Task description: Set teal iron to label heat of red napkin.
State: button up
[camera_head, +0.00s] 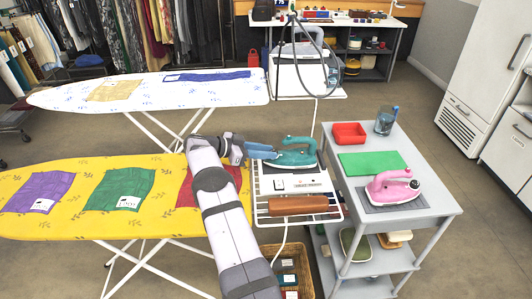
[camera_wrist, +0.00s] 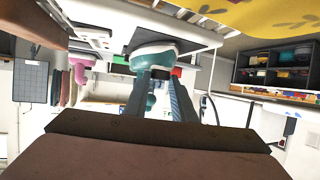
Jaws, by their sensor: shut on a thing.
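The teal iron (camera_head: 298,155) rests on the wire rack at the right end of the yellow ironing board, its heel towards my gripper. My gripper (camera_head: 270,152) is at the heel end of the iron. In the wrist view the two fingers (camera_wrist: 160,98) are close together with a teal part between them, and the iron's body (camera_wrist: 148,62) is just beyond. Which part of the iron they hold is unclear. The red napkin (camera_head: 233,183) lies on the yellow board, largely covered by my arm. Its label and the dial setting cannot be made out.
Purple (camera_head: 38,193) and green (camera_head: 118,188) napkins with white labels lie on the yellow board (camera_head: 70,227). A brown roll (camera_head: 298,205) lies on the rack (camera_head: 327,190).

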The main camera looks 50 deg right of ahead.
jog(key=o, duration=1.1)
jog(key=shift+b+v, duration=0.75)
jog(key=shift+v, duration=2.9)
jog(key=shift+c, duration=0.2)
